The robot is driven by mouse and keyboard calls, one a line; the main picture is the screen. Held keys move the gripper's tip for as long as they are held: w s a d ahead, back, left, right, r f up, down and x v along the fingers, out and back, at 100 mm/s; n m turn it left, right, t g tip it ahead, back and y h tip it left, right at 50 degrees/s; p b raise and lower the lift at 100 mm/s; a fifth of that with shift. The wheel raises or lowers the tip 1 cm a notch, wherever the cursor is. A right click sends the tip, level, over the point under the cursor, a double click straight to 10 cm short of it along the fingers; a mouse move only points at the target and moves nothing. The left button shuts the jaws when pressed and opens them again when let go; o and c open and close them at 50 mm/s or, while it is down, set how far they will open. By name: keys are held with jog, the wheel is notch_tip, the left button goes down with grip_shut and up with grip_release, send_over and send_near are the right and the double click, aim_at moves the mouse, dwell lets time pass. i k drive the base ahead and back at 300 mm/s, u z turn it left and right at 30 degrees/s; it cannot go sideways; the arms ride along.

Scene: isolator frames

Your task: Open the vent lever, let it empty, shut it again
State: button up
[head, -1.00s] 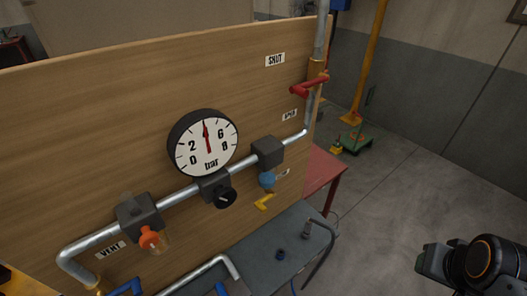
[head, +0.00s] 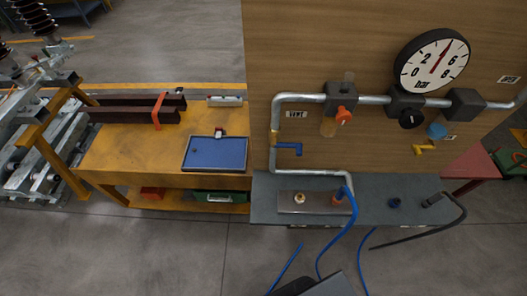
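The vent lever (head: 289,149) is a blue handle on the left vertical run of the grey pipe (head: 275,118). It lies level, crosswise to that pipe, below and left of the VENT label (head: 297,114). The round pressure gauge (head: 431,60), marked in bar, sits upper right on the wooden panel (head: 320,40). Its red needle points up and slightly right, roughly mid-scale.
Orange (head: 343,116) and yellow (head: 424,148) handles sit along the pipe. A grey bench (head: 375,205) below holds fittings and a blue hose (head: 338,235). A yellow workbench (head: 120,150) with a blue tray (head: 216,153) stands left. Floor in front is mostly clear.

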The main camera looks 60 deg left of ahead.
aim_at(274, 144)
jog(key=u, duration=0.55)
jog(key=i, duration=0.2)
jog(key=u, duration=2.05)
jog(key=k, duration=1.1)
jog(key=u, duration=0.95)
jog(key=i, duration=0.85)
jog(key=z, duration=0.1)
